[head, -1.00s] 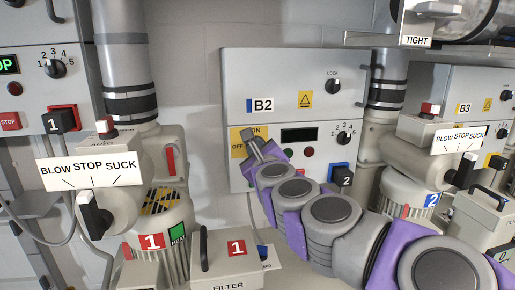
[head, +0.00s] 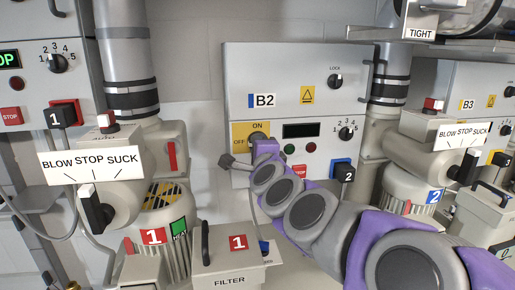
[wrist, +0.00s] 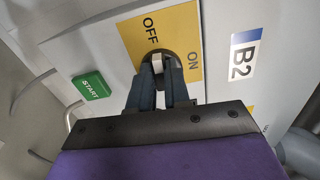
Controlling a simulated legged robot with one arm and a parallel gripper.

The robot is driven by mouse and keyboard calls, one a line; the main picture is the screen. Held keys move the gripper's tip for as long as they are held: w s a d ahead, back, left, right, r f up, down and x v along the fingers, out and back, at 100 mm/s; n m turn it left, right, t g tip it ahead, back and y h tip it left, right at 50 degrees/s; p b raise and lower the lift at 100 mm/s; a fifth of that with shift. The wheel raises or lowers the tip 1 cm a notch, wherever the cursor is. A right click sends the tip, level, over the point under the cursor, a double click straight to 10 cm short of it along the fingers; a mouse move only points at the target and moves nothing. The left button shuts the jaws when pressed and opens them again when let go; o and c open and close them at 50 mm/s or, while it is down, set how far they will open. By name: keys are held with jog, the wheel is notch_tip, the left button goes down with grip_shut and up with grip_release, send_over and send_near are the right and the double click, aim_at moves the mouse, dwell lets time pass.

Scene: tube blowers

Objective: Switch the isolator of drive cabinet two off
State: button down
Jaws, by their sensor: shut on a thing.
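Drive cabinet two, a grey box marked B2 (head: 290,70), is in the middle of the head view. Its yellow isolator plate (head: 241,131) has ON at the top and OFF at the left. In the wrist view the plate (wrist: 184,27) appears turned, with a dark round base and a pale isolator handle (wrist: 157,62). My gripper (wrist: 163,76) is shut on this handle, one dark finger on each side. In the head view my gripper (head: 250,152) covers the handle and the plate's lower right. The handle's exact angle is hard to tell.
A green START button (wrist: 91,86) is beside the plate in the wrist view. Right of the isolator are a display (head: 301,130), a numbered knob (head: 345,133) and a blue-backed switch marked 2 (head: 342,170). A filter box (head: 228,262) stands low in front.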

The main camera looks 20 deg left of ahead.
jog(key=shift+s+a+f+n, duration=0.1)
jog(key=shift+a+f+n, duration=0.1)
jog(key=shift+f+n, duration=0.4)
jog(key=c, duration=1.3)
grip_release()
jog(key=shift+d+r, duration=0.1)
jog(key=shift+r, duration=0.05)
jog(key=shift+o, duration=1)
jog(key=shift+r, duration=0.2)
jog(key=shift+r, duration=0.1)
jog(key=b+v, duration=0.1)
jog(key=v, duration=1.6)
jog(key=shift+d, duration=0.15)
